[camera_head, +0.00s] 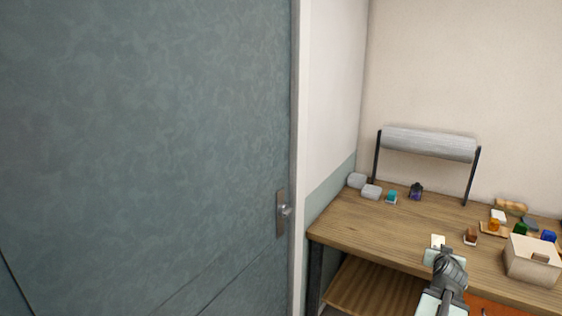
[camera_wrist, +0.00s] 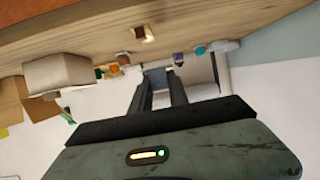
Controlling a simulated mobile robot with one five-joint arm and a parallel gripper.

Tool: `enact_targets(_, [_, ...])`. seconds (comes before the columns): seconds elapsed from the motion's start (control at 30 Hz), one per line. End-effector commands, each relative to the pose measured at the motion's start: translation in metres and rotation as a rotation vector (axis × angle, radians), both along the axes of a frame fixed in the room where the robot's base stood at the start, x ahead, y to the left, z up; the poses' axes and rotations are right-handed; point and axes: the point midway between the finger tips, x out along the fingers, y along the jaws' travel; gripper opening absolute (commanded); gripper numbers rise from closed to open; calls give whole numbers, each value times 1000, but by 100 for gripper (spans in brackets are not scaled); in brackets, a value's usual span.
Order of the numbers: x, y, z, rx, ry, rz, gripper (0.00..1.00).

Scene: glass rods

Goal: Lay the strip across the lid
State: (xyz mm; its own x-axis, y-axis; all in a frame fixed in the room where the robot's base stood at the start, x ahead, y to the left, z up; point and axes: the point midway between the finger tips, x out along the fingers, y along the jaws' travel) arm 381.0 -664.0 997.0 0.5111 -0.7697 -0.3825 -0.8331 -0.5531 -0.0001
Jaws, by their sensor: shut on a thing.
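My gripper (camera_head: 440,256) is over the front part of the wooden table in the head view. A small pale, flat piece (camera_head: 437,241), likely the strip, shows at its tip. In the wrist view my gripper (camera_wrist: 160,84) has its fingers close together on a flat blue-grey piece (camera_wrist: 157,77), whose far side is hidden. The box also shows at the left of the wrist view (camera_wrist: 60,72).
The wooden table (camera_head: 350,222) holds grey blocks (camera_head: 371,192), a teal item (camera_head: 391,197), a dark purple item (camera_head: 416,191) and a brown item (camera_head: 471,236). A grey roll on a stand (camera_head: 430,144) is at the back. Several small coloured things crowd the right. The table's left front is clear.

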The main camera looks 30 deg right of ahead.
Motion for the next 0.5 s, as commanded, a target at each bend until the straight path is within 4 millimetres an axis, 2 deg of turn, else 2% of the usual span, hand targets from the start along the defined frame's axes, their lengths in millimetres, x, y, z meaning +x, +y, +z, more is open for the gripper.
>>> enact_targets(0.03, [0,0,17,0,0,-1,0])
enact_targets(0.07, [-1,0,17,0,0,-1,0])
enact_targets(0.5, [-1,-1,12,0,0,-1,0])
